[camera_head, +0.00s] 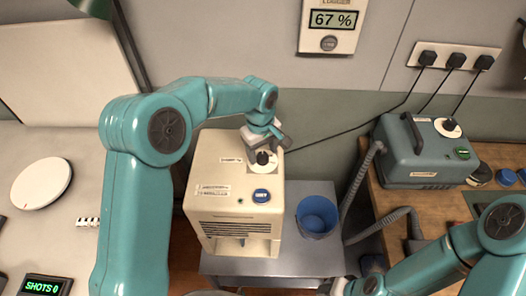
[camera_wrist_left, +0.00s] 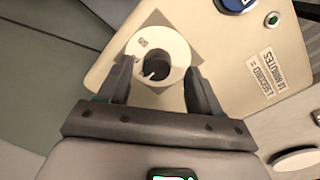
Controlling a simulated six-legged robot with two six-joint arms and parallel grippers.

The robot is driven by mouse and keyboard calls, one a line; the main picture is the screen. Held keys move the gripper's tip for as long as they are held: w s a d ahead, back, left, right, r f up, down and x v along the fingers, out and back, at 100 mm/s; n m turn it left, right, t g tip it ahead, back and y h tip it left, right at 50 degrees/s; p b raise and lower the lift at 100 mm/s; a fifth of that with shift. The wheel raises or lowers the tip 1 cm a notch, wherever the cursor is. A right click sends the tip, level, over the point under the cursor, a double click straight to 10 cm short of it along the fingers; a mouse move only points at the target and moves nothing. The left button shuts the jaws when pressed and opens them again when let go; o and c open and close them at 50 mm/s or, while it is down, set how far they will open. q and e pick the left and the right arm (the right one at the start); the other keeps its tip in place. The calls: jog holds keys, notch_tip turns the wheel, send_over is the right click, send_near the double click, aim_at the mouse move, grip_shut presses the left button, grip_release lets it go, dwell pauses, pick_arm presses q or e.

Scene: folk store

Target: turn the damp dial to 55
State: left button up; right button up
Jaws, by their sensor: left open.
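The damp dial (camera_head: 270,166) is a white disc with a black knob on the sloping top of a cream box-shaped machine (camera_head: 225,172). In the left wrist view the dial (camera_wrist_left: 172,42) carries small dark marks, and one of them reads like 50 or 60. My left gripper (camera_head: 262,143) is open over the dial. In the wrist view its two dark fingers stand on either side of the knob (camera_wrist_left: 157,67), with a gap visible on each side. The wall logger (camera_head: 333,20) reads 67 %.
A blue button (camera_head: 261,195) and a green light sit near the dial on the machine's top. A blue bucket (camera_head: 317,214) stands on the grey metal table (camera_head: 300,262) beside it. A teal machine (camera_head: 425,155) with hoses is on the right bench.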

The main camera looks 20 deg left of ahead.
aim_at(262, 157)
pick_arm(q)
jog(key=f, duration=0.2)
jog(key=shift+w+a+f, duration=0.15)
jog(key=shift+w+f, duration=0.15)
jog(key=shift+w, duration=0.1)
jog(key=shift+s+r, duration=0.15)
jog(key=shift+s, duration=0.1)
jog(key=shift+c, duration=0.3)
jog(key=shift+w, duration=0.1)
jog(key=c, duration=1)
